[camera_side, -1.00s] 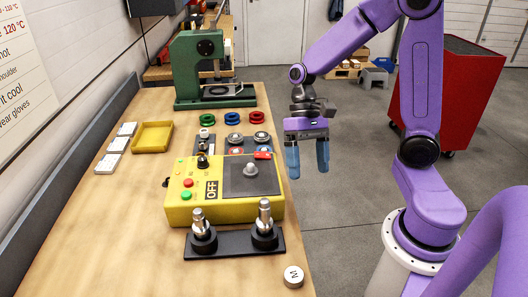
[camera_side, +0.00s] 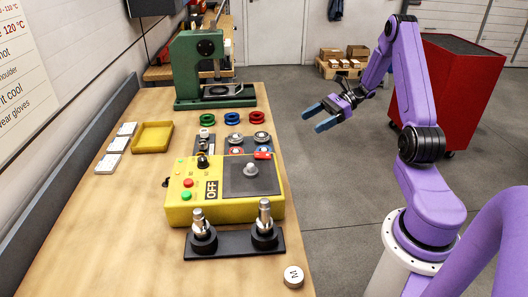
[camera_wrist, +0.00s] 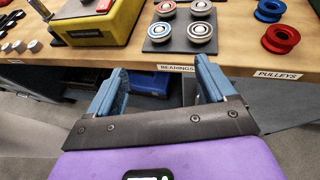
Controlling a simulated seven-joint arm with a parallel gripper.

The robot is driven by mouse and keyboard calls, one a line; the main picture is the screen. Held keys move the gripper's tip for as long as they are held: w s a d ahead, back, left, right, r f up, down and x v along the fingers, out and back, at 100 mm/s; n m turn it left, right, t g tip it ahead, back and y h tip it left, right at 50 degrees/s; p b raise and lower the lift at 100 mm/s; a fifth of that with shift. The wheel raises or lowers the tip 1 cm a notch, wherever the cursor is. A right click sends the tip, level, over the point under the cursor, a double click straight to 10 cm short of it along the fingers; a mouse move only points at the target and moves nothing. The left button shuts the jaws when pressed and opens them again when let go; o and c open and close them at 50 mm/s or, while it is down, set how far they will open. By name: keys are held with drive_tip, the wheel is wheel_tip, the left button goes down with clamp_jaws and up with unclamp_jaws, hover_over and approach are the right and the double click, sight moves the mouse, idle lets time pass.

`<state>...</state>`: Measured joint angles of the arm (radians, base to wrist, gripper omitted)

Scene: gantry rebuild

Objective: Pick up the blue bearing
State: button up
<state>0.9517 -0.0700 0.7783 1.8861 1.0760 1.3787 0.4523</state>
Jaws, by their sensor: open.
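Several ring-shaped bearings sit on a dark plate near the table's right edge in the side view, at the near edge in the wrist view. My gripper (camera_side: 314,119) is open and empty, off the table's right side, pointing towards the table. Its blue fingers (camera_wrist: 160,70) are apart, short of the table edge, in the wrist view.
Green, blue (camera_side: 232,117) and red (camera_side: 257,117) pulleys lie beyond the bearings. A yellow control box (camera_side: 223,190) stands on the near side. A green press (camera_side: 203,68) is at the back, a red cabinet (camera_side: 465,90) behind my arm. Floor below my gripper is clear.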

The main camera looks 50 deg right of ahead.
approach(263, 149)
drive_tip(key=f+x, duration=0.1)
drive_tip(key=x, duration=0.2)
drive_tip(key=shift+r+x, duration=0.15)
drive_tip(key=shift+x, duration=1)
drive_tip(key=shift+r+x, duration=0.1)
drive_tip(key=shift+x, duration=1)
drive_tip(key=shift+w+a, duration=0.1)
drive_tip(key=c, duration=1.2)
drive_tip(key=shift+r, duration=0.2)
